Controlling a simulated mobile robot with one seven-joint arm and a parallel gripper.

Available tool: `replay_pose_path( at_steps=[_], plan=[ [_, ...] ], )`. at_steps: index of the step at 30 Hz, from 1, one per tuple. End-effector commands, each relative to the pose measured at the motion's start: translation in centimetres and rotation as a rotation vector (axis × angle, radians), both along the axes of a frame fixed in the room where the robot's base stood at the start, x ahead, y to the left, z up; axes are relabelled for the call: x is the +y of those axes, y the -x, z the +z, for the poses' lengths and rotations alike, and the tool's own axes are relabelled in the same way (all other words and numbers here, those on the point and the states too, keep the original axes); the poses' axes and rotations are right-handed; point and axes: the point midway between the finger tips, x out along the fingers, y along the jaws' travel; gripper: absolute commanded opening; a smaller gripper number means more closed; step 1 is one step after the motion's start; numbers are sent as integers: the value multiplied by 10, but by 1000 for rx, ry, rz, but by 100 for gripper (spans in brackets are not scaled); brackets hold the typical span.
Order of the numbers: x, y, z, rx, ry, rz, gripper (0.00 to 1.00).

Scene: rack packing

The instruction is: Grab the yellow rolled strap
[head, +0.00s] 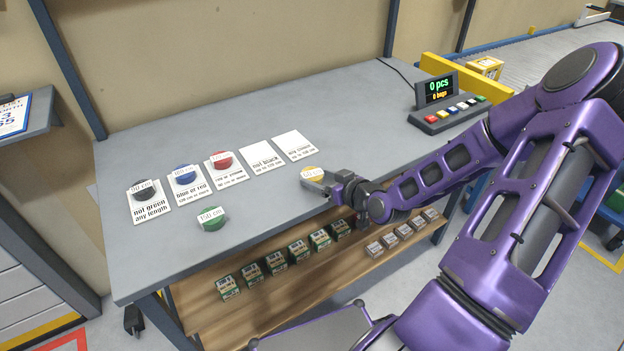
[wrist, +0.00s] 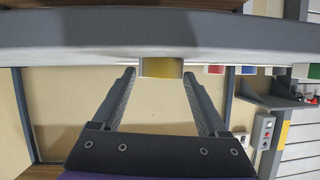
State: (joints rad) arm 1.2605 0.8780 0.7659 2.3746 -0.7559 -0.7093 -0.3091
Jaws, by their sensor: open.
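The yellow rolled strap (head: 312,173) lies on the grey table near its front edge, with a white label on top. My gripper (head: 322,184) is at table-top height at that edge, right by the strap, and partly covers it in the head view. In the wrist view, which looks upside down, the yellow strap (wrist: 161,68) shows between the tips of the two open fingers. The fingers stand apart on either side with a gap to it. I cannot tell how deep the strap sits between them.
A green strap (head: 211,219) lies at the table's front left. Black (head: 143,189), blue (head: 184,174) and red (head: 221,161) straps sit on cards. Two cards (head: 262,157) (head: 294,145) are bare. A counter box (head: 445,104) stands at right. Small boxes (head: 297,250) line the shelf below.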

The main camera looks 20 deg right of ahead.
Motion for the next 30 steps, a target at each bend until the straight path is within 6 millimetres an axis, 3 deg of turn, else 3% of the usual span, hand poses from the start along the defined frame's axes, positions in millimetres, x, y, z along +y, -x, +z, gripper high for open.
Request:
replay_pose_path(
  at_steps=[4, 12, 23, 30],
  plan=[
    [5, -16, -8, -1, 0, 2, 76],
    [5, -20, -8, -1, 0, 0, 76],
    [5, -19, -8, -1, 1, 0, 13],
    [5, -19, -7, -1, 2, 1, 11]
  ],
)
